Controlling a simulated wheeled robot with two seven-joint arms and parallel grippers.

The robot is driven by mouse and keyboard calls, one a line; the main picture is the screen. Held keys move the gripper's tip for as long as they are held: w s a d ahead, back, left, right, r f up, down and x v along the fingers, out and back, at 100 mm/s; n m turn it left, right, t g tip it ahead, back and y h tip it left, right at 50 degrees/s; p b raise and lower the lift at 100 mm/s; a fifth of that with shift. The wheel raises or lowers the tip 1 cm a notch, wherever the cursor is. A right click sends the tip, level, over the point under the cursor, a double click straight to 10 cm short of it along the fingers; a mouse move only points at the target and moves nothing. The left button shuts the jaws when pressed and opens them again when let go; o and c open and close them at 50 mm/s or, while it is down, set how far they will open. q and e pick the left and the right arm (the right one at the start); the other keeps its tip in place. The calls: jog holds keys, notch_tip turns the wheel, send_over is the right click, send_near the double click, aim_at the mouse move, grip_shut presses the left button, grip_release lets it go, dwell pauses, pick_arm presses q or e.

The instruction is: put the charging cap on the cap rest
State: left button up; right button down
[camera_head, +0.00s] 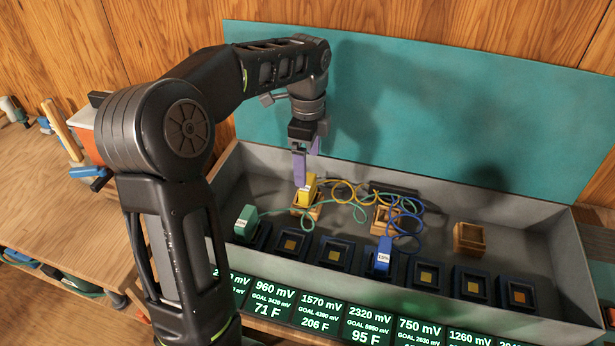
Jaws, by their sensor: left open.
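A yellow cap (308,189) with a coiled yellow cord stands in or on a small wooden rest (312,212) at the left of the grey tray. My left gripper (306,170), with purple fingers, is open just above the yellow cap; whether it touches the cap is not clear. A green cap (245,219) sits on the leftmost dark socket, and a blue cap (383,256) sits on a middle socket. Two more wooden rests (385,219) (469,238) stand further right; neither holds a cap. My right gripper is not in view.
The grey tray (530,212) has a raised teal lid (450,110) behind. Dark sockets (425,275) line its front, above green readouts (369,325). Looped green, yellow and blue cords lie between the rests. A wooden bench (40,190) is at left.

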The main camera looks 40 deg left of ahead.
pick_arm(q)
jog(key=shift+r, duration=0.9)
